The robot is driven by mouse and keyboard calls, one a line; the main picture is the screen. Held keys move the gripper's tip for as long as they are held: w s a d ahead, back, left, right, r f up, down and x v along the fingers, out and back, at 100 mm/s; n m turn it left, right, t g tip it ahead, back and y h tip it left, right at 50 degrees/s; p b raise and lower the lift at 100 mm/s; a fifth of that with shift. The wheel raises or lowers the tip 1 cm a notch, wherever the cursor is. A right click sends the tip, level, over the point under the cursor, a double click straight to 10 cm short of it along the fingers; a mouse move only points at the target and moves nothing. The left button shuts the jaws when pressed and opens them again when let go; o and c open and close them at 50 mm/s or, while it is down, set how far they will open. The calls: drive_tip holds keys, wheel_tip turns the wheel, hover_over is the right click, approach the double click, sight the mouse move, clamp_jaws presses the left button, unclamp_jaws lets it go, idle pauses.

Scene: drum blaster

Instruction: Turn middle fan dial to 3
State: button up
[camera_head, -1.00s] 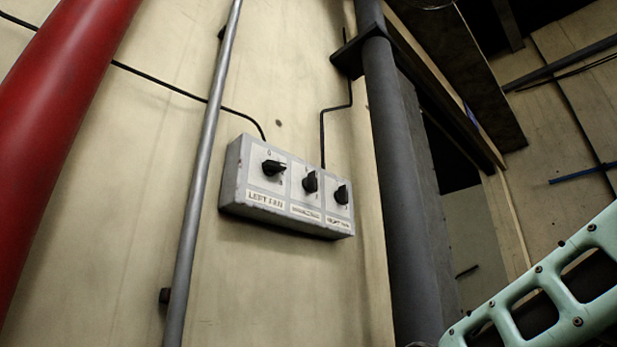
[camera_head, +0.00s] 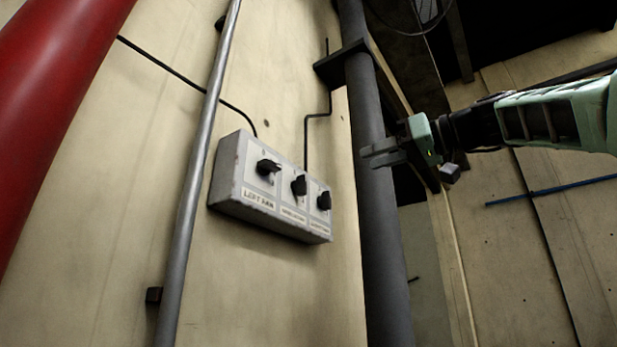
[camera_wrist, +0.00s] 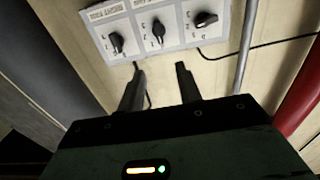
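A grey control box (camera_head: 225,185) with three black dials is fixed to the pale wall. The middle fan dial (camera_head: 299,185) sits between the left fan dial (camera_head: 268,167) and the right fan dial (camera_head: 324,200). My gripper (camera_head: 372,156) is to the right of the box and apart from it, in front of the dark pipe. In the wrist view the box is upside down, and the middle dial (camera_wrist: 158,30) lies beyond and between my two spread, empty fingertips (camera_wrist: 160,72).
A thin grey pipe (camera_head: 196,170) runs just left of the box, with a thick red pipe (camera_head: 60,90) farther left. A thick dark pipe (camera_head: 375,230) stands to the right. Black cables run above the box. The wall below the box is bare.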

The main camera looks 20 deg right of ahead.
sight(306, 179)
drive_tip(key=p+x, duration=0.6)
drive_tip(key=x, duration=0.8)
drive_tip(key=shift+w+a+r, duration=0.1)
drive_tip(key=shift+w+a, duration=0.1)
drive_tip(key=shift+w+a+p, duration=0.35)
drive_tip(key=shift+w+p, duration=0.05)
drive_tip(key=shift+w, duration=0.1)
clamp_jaws()
